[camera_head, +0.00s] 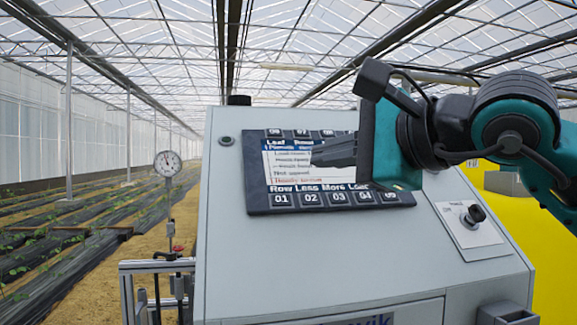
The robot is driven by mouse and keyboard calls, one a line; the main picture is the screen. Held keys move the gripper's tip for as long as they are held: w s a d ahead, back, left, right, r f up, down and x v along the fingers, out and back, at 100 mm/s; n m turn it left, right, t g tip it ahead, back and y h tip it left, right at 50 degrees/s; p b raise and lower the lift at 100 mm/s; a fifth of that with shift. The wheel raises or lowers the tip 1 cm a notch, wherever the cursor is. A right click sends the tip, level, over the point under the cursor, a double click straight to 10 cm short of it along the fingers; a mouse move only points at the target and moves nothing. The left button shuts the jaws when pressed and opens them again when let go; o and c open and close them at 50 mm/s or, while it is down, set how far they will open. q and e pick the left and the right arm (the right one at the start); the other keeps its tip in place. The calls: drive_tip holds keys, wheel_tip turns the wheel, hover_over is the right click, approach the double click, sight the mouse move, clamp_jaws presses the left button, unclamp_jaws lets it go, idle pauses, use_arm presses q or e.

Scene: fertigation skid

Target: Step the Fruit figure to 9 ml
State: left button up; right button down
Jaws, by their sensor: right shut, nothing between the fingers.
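The control panel (257,190) is a dark unit with a lit screen (285,168), set in the sloping face of a grey cabinet. Its lower labels read Row, Less, More and one that looks like Load, above keys 01 (282,199), 02 (310,199), 03 (338,198), 04 and 05. Upper keys and the label Leaf show at the top edge. I cannot read a Fruit figure; my right gripper covers the screen's right part. My right gripper (316,154) is shut and empty, in front of the screen, pointing left; contact cannot be told. My left gripper is out of view.
The grey cabinet (300,260) fills the middle. A plate with a black knob (473,214) is on its right. A round gauge (168,163) stands on a pipe at the left, near a metal rail. Planting rows lie at left; a yellow surface (545,245) is at right.

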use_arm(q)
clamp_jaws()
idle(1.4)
